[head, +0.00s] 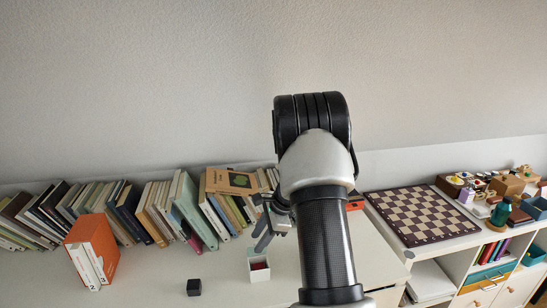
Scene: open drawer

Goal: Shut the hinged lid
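A small white box (260,275) stands on the white surface just left of my arm. Its top is open and something dark red shows inside. A pale upright flap (253,252) at its back looks like the raised hinged lid, but it is small and hard to make out. My gripper (264,225) is above and slightly behind the box in the picture, apart from it. My arm and wrist hide part of the gripper, so its opening is unclear. I see nothing held in it.
A black cube (194,287) lies left of the box. An orange-and-white book set (92,250) stands farther left. A row of leaning books (130,212) lines the wall. A chessboard (421,214) lies right of my arm. Bare surface (150,280) is free at front left.

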